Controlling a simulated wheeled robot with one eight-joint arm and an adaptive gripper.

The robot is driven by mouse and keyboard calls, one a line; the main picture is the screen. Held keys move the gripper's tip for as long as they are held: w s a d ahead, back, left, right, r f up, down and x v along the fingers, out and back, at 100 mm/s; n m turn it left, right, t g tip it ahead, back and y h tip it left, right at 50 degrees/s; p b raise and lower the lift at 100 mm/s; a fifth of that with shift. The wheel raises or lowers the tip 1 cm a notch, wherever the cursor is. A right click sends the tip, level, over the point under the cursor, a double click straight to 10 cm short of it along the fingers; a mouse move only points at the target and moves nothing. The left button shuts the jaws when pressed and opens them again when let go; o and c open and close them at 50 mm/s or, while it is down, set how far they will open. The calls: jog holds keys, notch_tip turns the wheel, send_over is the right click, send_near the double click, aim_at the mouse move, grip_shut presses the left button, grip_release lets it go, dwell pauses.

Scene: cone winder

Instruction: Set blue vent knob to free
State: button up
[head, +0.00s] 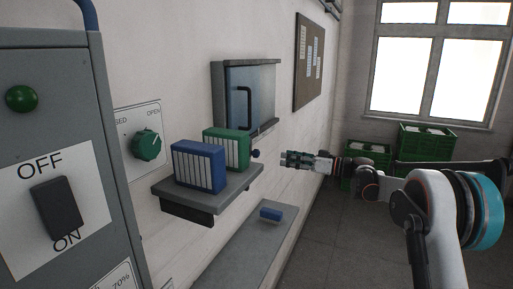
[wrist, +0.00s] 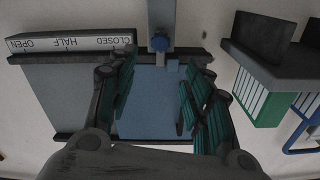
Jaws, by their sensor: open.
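A small round blue knob (head: 255,153) shows in the head view just past the green-and-white box, left of my gripper (head: 284,159). In the wrist view a blue knob (wrist: 160,42) sits on a grey metal bar at the top centre. A label strip (wrist: 75,42) beside it reads OPEN, HALF and CLOSED, upside down; I see no "free" mark. The knob is nearest the CLOSED end. My gripper (wrist: 157,100) is open and empty, its green-padded fingers apart. The knob lies beyond the fingers, between their lines, with no contact visible.
A wall shelf (head: 215,198) holds a blue box (head: 199,166) and a green box (head: 227,149). A green dial (head: 147,145) and a grey switch cabinet (head: 50,130) stand left. A lower ledge (head: 240,250) carries a blue block (head: 271,214).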

aim_at(259, 153)
jog(key=p+x, duration=0.3)
jog(key=x, duration=1)
jog(key=shift+w+a, duration=0.1)
jog(key=shift+a, duration=0.25)
jog(key=shift+f, duration=0.1)
grip_shut()
